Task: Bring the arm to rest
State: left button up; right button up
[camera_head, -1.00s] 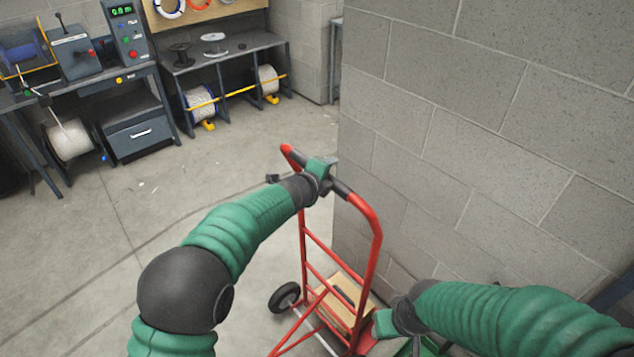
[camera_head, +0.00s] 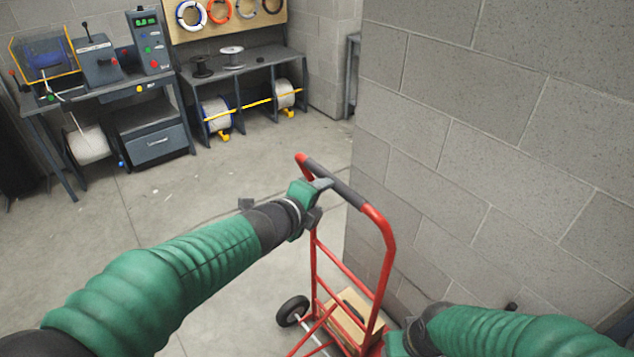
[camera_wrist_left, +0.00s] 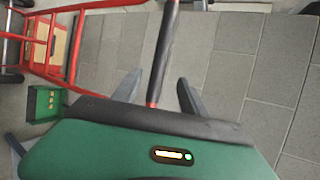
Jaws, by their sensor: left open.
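My left gripper (camera_head: 320,198) is open beside the dark grip (camera_head: 345,189) at the top of a red hand truck (camera_head: 388,240). In the left wrist view the two fingers (camera_wrist_left: 157,90) are spread, and the bar of the handle (camera_wrist_left: 164,50) shows between them. I cannot tell if they touch it. My left arm reaches in from the lower left, long and fairly straight. My right gripper (camera_head: 398,346) is low at the bottom edge beside the truck's frame. Its fingers are hidden or cut off.
A box (camera_head: 350,318) sits low on the truck. A grey block wall (camera_head: 500,130) rises close on the right. A bench (camera_head: 110,95) with machines and a shelf (camera_head: 245,65) with reels stand at the back left. The floor between (camera_head: 180,215) is clear.

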pick_arm(q)
jog(key=s+a+f+n+g+y, duration=0.25)
jog(key=s+a+f+n, duration=0.25)
jog(key=a+f+n, duration=0.4)
jog(key=s+a+f+n+g+y, duration=0.1)
jog(key=s+a+f+n+y, duration=0.45)
jog(key=a, duration=0.45)
jog(key=s+a+f+n+g, duration=0.2)
jog(key=s+f+n, duration=0.1)
jog(key=s+n, duration=0.3)
jog(key=s+a+f+n+g+h, duration=0.1)
jog(key=s+a+f+n+g, duration=0.2)
jog(key=s+n, duration=0.3)
jog(key=s, duration=0.3)
jog(key=shift+s, duration=0.15)
jog(key=shift+f, duration=0.1)
